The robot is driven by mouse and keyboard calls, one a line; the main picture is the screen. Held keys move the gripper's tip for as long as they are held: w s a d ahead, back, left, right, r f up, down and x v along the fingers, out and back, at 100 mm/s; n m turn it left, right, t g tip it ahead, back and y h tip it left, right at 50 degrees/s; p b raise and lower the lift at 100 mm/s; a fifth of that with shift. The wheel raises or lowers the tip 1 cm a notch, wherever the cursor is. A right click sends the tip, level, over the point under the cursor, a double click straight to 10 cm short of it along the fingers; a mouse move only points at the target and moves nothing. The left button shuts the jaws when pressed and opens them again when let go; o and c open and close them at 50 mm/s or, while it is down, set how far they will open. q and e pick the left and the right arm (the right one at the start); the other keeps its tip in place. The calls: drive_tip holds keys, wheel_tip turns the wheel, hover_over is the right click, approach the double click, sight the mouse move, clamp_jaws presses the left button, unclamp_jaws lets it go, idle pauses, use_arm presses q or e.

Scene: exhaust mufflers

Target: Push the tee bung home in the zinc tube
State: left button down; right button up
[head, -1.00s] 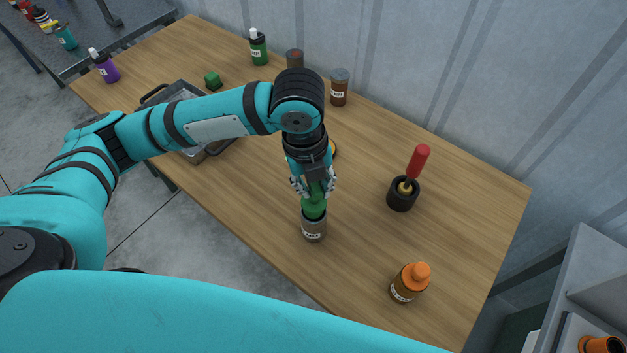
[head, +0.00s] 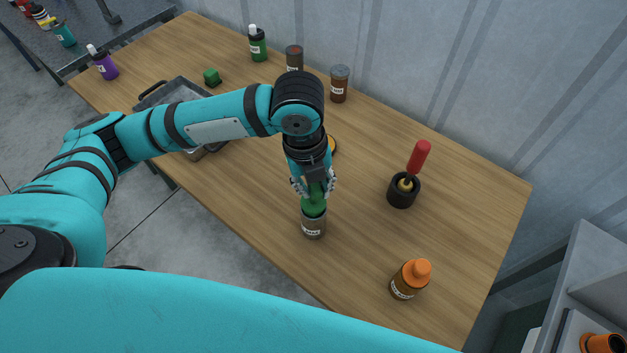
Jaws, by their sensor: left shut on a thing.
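The green tee bung (head: 314,207) is in my left gripper (head: 314,187), which is shut on its upper part and points down. The zinc tube (head: 313,228), a short grey cylinder with a white label, stands upright on the table directly below. The bung's lower end meets the mouth of the tube, and a green length shows between the fingers and the rim. How deep the bung sits inside is hidden. My right gripper is not in view.
On the wooden table (head: 250,210), an orange-capped bottle (head: 408,280) and a black holder (head: 402,194) with a red-handled tool (head: 419,157) stand to the right.

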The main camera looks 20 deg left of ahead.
use_arm(q)
drive_tip(key=shift+f+b, duration=0.45)
drive_tip(key=shift+f, duration=0.7)
drive_tip(key=c, duration=1.1)
unclamp_jaws()
drive_tip(key=r, duration=0.8)
drive_tip(key=a+r, duration=0.1)
drive_tip(key=r, duration=0.3)
drive_tip(key=shift+s, duration=0.35)
